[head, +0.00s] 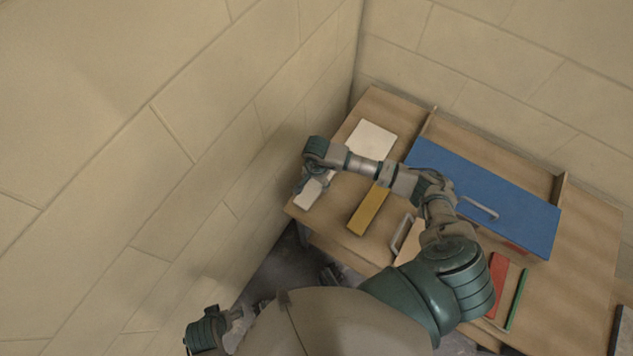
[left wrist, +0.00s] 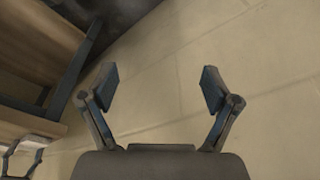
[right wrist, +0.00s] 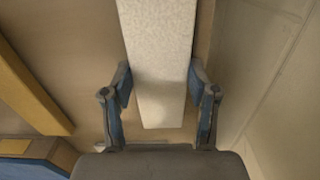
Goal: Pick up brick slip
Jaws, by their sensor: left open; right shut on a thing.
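A pale, speckled flat slab (right wrist: 157,50), which looks like the brick slip, lies between the fingers of my right gripper (right wrist: 160,95) in the right wrist view. In the head view the same slab (head: 314,193) is at the table's left edge, below my right gripper (head: 308,182). The right gripper is shut on its near end. Whether the slab is clear of the table is hard to tell. My left gripper (left wrist: 161,88) is open and empty, facing the block wall. In the head view it (head: 237,314) is low, off the table.
The wooden table (head: 590,255) holds a white block (head: 372,138), a yellow bar (head: 368,210), a large blue box or lid (head: 500,190) with a handle, a red piece (head: 497,272) and a green strip (head: 516,300). Block walls (head: 230,140) stand close at left and behind.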

